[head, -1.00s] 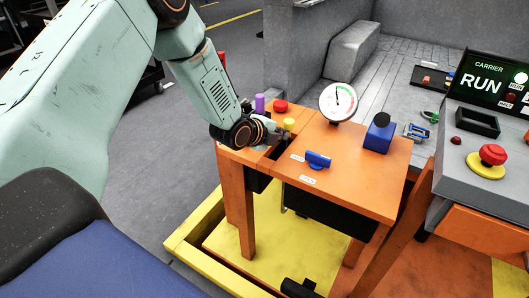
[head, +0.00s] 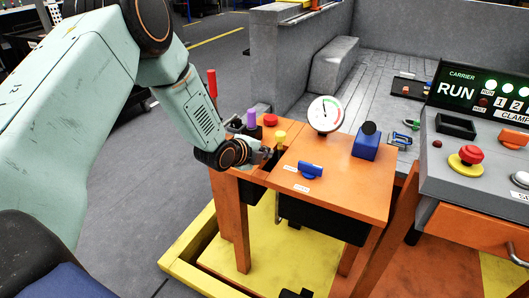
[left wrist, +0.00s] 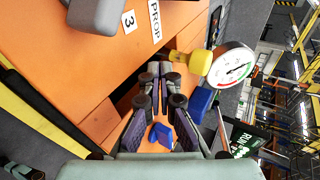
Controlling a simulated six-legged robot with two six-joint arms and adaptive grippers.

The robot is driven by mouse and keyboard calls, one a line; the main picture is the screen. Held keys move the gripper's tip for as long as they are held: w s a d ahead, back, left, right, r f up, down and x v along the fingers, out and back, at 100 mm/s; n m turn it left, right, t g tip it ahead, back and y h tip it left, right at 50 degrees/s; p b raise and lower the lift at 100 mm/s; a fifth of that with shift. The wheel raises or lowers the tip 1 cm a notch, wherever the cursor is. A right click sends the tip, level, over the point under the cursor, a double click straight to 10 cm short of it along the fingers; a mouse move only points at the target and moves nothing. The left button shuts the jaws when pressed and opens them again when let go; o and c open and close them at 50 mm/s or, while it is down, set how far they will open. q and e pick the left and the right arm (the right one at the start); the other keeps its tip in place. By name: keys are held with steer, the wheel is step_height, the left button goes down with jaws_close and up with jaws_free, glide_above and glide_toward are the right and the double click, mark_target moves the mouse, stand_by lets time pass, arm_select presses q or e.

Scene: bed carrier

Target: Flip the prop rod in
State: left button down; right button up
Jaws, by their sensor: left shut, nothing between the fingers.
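My left gripper (head: 268,156) is over the dark gap in the orange table (head: 345,188), close beside a yellow cylindrical knob (head: 281,136). In the left wrist view its fingertips (left wrist: 160,72) are together and hold nothing. The yellow knob (left wrist: 200,62) is just right of the fingertips there, near a label reading PROP (left wrist: 155,20). It may be the end of the prop rod; I cannot tell, and any rod below is hidden. I cannot tell whether fingers and knob touch. My right gripper is not in view.
A round gauge (head: 325,114), a blue handle (head: 310,170) and a blue block (head: 367,141) are on the table. A purple cylinder (head: 252,118), a red knob (head: 270,120) and a red rod (head: 212,85) are behind my left gripper. A control panel (head: 480,150) with a red button is at right.

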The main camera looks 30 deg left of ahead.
arm_select(q)
steer(key=p+v, duration=0.4)
steer(key=v, duration=0.4)
steer(key=shift+s+r, duration=0.2)
steer(key=shift+r, duration=0.1)
steer(key=shift+v, duration=0.8)
steer(key=shift+s+f, duration=0.1)
steer(key=shift+f, duration=0.05)
